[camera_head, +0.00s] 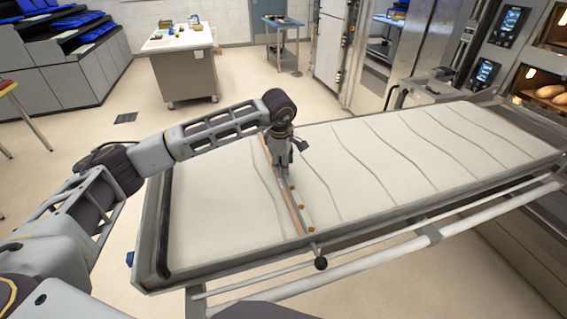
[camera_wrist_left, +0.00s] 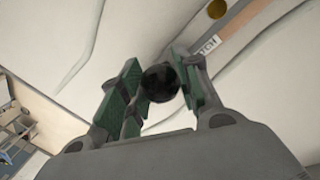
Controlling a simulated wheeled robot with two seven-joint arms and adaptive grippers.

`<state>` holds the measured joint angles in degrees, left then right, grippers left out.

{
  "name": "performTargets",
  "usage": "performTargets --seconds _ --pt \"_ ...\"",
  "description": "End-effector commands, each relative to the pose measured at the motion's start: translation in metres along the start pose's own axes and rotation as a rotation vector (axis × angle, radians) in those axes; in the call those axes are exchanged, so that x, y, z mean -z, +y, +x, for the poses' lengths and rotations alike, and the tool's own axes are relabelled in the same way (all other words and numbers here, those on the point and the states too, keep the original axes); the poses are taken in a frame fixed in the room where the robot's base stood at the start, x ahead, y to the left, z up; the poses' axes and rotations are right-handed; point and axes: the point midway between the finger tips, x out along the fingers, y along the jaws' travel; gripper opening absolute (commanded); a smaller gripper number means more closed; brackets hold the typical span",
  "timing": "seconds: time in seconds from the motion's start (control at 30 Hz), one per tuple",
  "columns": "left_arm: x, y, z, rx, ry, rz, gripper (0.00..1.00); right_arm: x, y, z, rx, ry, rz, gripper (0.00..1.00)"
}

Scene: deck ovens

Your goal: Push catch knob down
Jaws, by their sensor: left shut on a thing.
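My left gripper (camera_head: 283,163) points down over the far part of a wooden strip (camera_head: 293,207) that crosses the white loader belt. In the left wrist view, the left gripper's green-padded fingers (camera_wrist_left: 160,90) are shut on a round black knob (camera_wrist_left: 160,84). In the head view this knob is hidden by the gripper. The strip carries brass discs (camera_wrist_left: 217,8) and a white label (camera_wrist_left: 208,45). Another black ball knob (camera_head: 320,263) sits at the loader's near edge, apart from the gripper. My right gripper is not in view.
The belt loader (camera_head: 420,150) stretches right toward the deck ovens (camera_head: 540,60), with a metal rail (camera_head: 400,250) along its near side. Open floor lies left of the loader.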

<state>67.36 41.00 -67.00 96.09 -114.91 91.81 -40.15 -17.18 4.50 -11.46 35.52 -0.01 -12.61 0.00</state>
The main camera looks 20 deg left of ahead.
Motion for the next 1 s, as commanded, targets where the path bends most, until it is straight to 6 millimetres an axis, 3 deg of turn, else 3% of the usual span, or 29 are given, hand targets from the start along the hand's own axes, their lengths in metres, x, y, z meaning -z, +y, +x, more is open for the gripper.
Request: performTargets --seconds 0.13,0.17,0.33,0.77,1.0 --pt "0.000 -0.003 0.004 0.010 0.002 0.001 0.00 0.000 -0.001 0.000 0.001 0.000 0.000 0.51" --pt "0.000 -0.003 0.004 0.010 0.002 0.001 0.34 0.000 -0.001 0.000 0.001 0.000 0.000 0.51" --pt "0.000 -0.003 0.004 0.009 0.002 0.001 0.56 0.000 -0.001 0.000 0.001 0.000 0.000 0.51" --pt "0.000 -0.002 -0.001 0.005 0.001 0.001 0.56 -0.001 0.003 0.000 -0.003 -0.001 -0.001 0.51" --pt "0.000 -0.001 -0.019 0.003 0.000 0.001 0.56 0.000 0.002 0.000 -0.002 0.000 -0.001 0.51"
